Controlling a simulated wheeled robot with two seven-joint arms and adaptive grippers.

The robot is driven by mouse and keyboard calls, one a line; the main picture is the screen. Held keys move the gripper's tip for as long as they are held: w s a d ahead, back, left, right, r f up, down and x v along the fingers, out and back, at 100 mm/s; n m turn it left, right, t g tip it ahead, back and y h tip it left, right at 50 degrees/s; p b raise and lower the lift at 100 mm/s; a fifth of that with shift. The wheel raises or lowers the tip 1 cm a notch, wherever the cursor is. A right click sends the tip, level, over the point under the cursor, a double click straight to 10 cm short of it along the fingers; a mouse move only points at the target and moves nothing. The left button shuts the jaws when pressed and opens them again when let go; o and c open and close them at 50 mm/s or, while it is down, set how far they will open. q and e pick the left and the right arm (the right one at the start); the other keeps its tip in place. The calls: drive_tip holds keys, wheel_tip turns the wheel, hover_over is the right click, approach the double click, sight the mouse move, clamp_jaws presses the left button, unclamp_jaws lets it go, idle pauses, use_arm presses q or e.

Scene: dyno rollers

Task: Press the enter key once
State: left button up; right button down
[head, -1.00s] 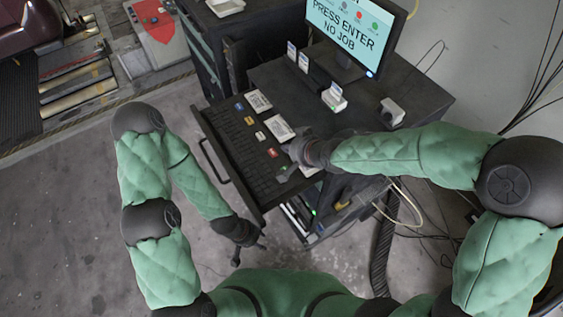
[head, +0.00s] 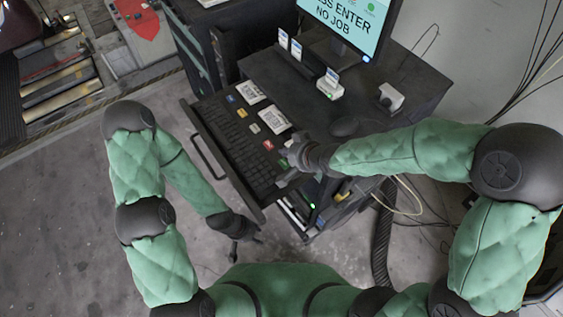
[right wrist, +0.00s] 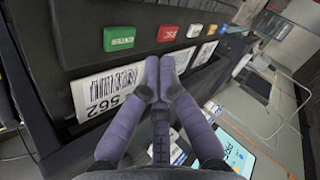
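The black keyboard (head: 238,140) lies in the pulled-out drawer of a dark cabinet. I cannot pick out the enter key by its lettering.
The monitor (head: 345,22) reads "ENTER NO JOB", its top cut off. A red button (head: 268,145) and a green button (right wrist: 120,38) sit beside the keyboard. Cables hang at right.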

sight(284, 163)
drive_tip(key=shift+w+a+f+b, duration=0.15)
drive_tip(key=shift+f+b, duration=0.1)
drive_tip(key=shift+f, duration=0.2)
drive_tip(key=shift+w+a+f+b, duration=0.1)
drive_tip(key=shift+f+b, duration=0.1)
drive_tip(key=shift+f, duration=0.25)
drive_tip(key=shift+s+d+f+b, duration=0.1)
drive_tip(key=shift+f+b, duration=0.2)
drive_tip(key=shift+s+d+f, duration=0.15)
drive_tip(key=shift+s+d, duration=0.1)
drive_tip(key=shift+s, duration=0.05)
drive_tip(key=shift+w+a, duration=0.2)
use_arm(q)
drive_tip(key=shift+s+d+f, duration=0.1)
drive_tip(key=shift+s+f, duration=0.1)
drive_tip(key=shift+f, duration=0.4)
drive_tip(key=shift+s+d+f, duration=0.1)
drive_tip(key=shift+s+f, duration=0.05)
drive_tip(key=shift+f, duration=0.4)
use_arm(e)
drive_tip(key=shift+s+d, duration=0.1)
use_arm(q)
drive_tip(key=shift+f, duration=0.1)
use_arm(e)
drive_tip(key=shift+f, duration=0.1)
use_arm(q)
drive_tip(key=shift+f+b, duration=0.2)
drive_tip(key=shift+b, duration=0.25)
use_arm(e)
drive_tip(key=shift+f, duration=0.3)
